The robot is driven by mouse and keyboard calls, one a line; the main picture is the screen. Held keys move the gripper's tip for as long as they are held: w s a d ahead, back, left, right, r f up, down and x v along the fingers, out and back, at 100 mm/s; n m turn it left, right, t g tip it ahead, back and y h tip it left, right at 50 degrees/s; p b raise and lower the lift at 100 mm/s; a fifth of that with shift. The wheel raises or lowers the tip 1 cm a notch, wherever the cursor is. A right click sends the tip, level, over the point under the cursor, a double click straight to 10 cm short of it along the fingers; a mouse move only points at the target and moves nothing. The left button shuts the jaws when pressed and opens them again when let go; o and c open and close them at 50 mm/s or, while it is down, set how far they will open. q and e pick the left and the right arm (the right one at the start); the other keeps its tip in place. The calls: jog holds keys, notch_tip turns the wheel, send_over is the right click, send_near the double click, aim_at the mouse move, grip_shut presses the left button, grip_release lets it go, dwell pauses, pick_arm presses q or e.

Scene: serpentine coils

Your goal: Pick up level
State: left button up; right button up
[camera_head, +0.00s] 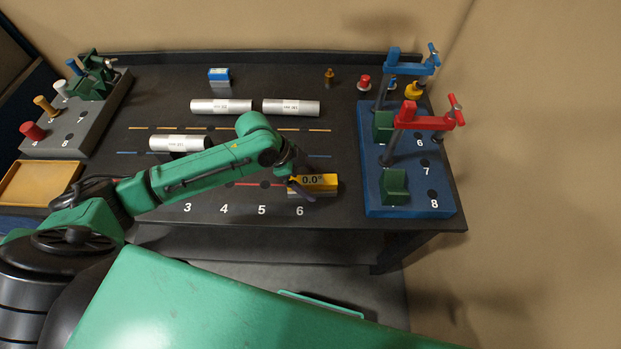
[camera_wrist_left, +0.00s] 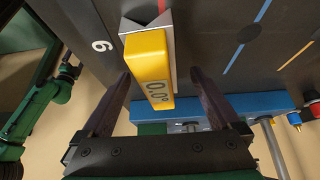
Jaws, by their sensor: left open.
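The level is a yellow block with a 0.0° display (camera_head: 318,180), at the front edge of the dark table by the number 6. In the left wrist view the level (camera_wrist_left: 148,62) sits on a grey V-shaped block (camera_wrist_left: 136,24). My left gripper (camera_head: 296,186) is at the level's left end in the head view and partly hides it. In the left wrist view my left gripper (camera_wrist_left: 160,78) is open, with one dark finger on each side of the level and visible gaps. My right gripper does not show.
A blue fixture (camera_head: 408,205) with blue and red clamps (camera_head: 428,117) stands close to the right. Silver cylinders (camera_head: 221,106) lie behind and left. A blue-topped block (camera_head: 219,75) is at the back. A grey peg rack (camera_head: 66,142) and yellow tray (camera_head: 38,203) are at left.

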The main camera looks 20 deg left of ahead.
pick_arm(q)
jog(key=shift+d+f, duration=0.45)
jog(key=shift+d, duration=0.15)
jog(key=shift+a, duration=0.1)
jog(key=shift+f, duration=0.1)
jog(key=shift+f, duration=0.15)
grip_shut()
